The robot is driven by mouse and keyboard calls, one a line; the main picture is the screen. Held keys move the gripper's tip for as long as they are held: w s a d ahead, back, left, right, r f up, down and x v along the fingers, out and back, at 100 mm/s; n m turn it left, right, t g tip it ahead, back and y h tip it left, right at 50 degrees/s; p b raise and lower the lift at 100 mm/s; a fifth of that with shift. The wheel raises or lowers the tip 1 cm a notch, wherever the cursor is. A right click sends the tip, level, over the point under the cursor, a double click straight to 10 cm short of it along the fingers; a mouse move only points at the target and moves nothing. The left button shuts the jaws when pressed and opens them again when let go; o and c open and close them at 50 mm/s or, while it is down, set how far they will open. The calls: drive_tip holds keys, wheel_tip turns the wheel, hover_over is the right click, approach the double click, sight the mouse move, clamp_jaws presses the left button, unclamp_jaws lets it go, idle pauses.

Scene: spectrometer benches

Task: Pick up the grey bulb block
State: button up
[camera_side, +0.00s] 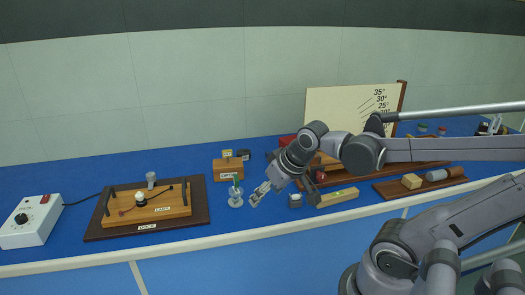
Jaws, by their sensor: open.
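A small dark grey block with a pale rounded top (295,201), which looks like the grey bulb block, stands on the blue bench near its front edge. My gripper (256,196) is open and points down and left. It is to the left of this block and apart from it, with nothing visible between its fingers. The gripper is small in this view, so its exact height above the bench is hard to tell.
A small metal stand (235,198) is close to the left of my gripper. A wooden block (228,168) stands behind it. The lamp board (202,207) and white box (30,222) are at the left.

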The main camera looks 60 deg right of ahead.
sight(296, 195)
drive_tip(key=shift+s+d+f+m+g+h, duration=0.45)
drive_tip(key=shift+d+f+m, duration=0.6)
drive_tip(key=shift+d, duration=1.35)
drive_tip(key=shift+s+d+f+m+g+h, duration=0.2)
drive_tip(key=shift+d+f+m+g, duration=0.65)
drive_tip(key=shift+d, duration=1.6)
drive_tip(key=shift+s+d+f+m+g+h, duration=0.3)
drive_tip(key=shift+d+f+m, duration=1)
drive_tip(key=shift+d, duration=1.1)
drive_tip(key=shift+x, duration=2.95)
drive_tip(key=shift+s+a, duration=0.15)
drive_tip(key=shift+s, duration=0.05)
drive_tip(key=c, duration=1.2)
